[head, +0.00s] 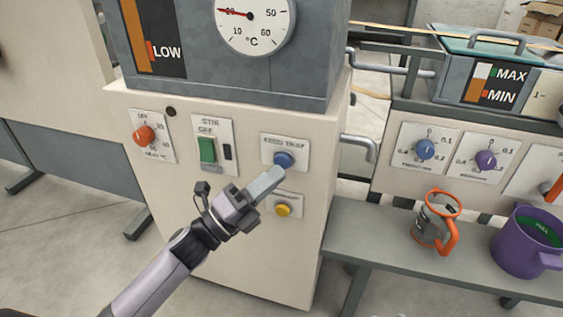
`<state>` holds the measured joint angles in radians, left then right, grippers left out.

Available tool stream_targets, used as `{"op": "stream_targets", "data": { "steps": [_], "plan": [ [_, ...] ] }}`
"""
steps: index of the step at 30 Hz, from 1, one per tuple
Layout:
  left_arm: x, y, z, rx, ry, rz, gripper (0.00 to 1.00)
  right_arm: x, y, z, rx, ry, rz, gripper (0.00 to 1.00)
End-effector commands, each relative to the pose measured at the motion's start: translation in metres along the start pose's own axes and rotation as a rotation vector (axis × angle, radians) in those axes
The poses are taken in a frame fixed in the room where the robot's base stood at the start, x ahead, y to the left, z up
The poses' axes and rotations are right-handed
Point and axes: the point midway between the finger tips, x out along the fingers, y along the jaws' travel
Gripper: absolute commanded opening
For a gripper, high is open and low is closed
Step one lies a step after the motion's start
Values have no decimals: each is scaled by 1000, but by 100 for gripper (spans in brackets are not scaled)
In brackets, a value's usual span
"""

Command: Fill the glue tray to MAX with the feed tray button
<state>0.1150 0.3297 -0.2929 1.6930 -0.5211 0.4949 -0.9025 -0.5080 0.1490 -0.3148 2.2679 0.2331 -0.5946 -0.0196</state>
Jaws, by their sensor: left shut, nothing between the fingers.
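The blue feed tray button (285,159) sits on a small labelled plate on the cream machine front. My left gripper (274,173) is shut and empty, with its fingertips right at the lower left edge of the button. I cannot tell whether they touch or press it. The glue tray (452,68) is at the upper right, with a teal lid. Its gauge (477,83) is white above and orange below, beside the MAX and MIN marks. The orange top appears to lie between the two marks. My right gripper is not in view.
A yellow button (283,210) is just below the blue one. A green switch (207,149) and an orange knob (144,136) are to its left. An orange-handled jug (436,222) and a purple pot (527,243) stand on a grey bench (370,225) at right.

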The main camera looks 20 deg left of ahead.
Motion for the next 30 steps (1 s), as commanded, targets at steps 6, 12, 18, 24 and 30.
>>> {"op": "stream_targets", "data": {
  "steps": [6,12,18,24,30],
  "plan": [
    [4,4,3,1,0,-1,0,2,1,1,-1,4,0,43],
    [6,5,4,0,0,0,0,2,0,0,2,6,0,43],
    [6,4,4,0,0,0,0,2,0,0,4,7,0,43],
    [7,5,5,0,0,0,0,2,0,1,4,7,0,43],
    [9,6,6,0,0,-1,0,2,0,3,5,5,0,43]
  ]
}}
